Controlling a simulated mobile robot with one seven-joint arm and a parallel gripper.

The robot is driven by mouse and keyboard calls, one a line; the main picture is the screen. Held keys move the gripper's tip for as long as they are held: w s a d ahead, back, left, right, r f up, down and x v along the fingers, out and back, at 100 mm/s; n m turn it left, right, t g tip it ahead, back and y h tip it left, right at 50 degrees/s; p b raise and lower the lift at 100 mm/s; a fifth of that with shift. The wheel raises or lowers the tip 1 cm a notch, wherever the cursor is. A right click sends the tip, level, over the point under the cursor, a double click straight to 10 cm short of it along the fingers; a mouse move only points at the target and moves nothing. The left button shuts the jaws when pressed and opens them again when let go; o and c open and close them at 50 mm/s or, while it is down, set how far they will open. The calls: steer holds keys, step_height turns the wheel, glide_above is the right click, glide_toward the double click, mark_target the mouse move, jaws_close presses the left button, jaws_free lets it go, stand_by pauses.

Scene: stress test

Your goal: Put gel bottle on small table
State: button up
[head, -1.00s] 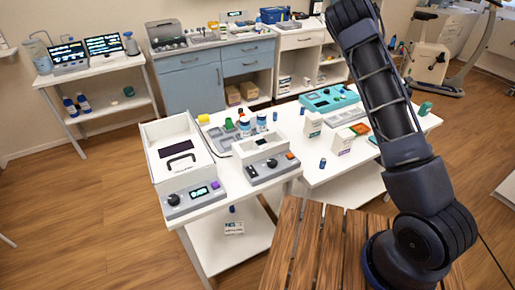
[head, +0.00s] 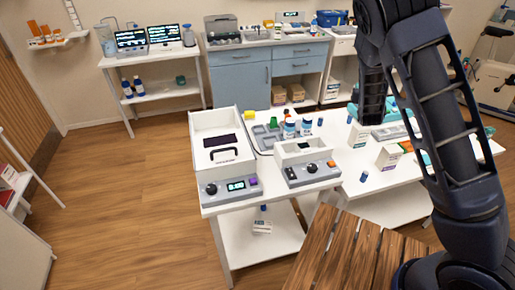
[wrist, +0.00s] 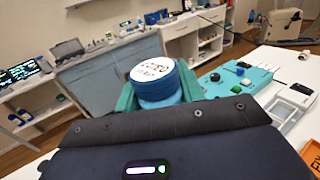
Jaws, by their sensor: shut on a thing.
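In the wrist view my gripper (wrist: 158,92) is shut on a blue bottle (wrist: 157,88) with a round white top bearing dark print. Teal fingers press on its left and right sides, and its lower part is hidden behind my dark gripper body. The bottle is up in front of the camera, apart from the furniture behind. In the head view my arm crosses the right side, and neither my gripper nor the held bottle can be made out. A slatted wooden table (head: 335,262) stands at the front. A small white table (head: 165,111) with two monitors stands at the back left.
A white table with devices (head: 212,211) fills the middle, holding a white box (head: 218,128), several bottles and cartons (head: 390,156). Blue cabinets (head: 238,85) stand behind. The wooden floor (head: 125,200) at left is open.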

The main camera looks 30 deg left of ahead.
steer(key=s+a+r+n+g+y, duration=0.1)
steer(key=s+a+n+g+y, duration=0.15)
steer(key=s+a, duration=0.75)
steer(key=s+a+r+n+g+y, duration=0.1)
steer(key=s+a+y, duration=0.35)
steer(key=s, duration=0.85)
steer(key=s+a+r+n+g+y, duration=0.1)
steer(key=s+a+n, duration=0.1)
steer(key=s+a, duration=0.9)
steer(key=s+d+f, duration=0.2)
steer(key=s+f, duration=0.4)
steer(key=s, duration=0.6)
steer(key=shift+w+f, duration=0.2)
steer(key=shift+f, duration=3.25)
steer(key=o, duration=0.9)
steer(key=shift+f, duration=0.1)
steer(key=shift+c, duration=0.2)
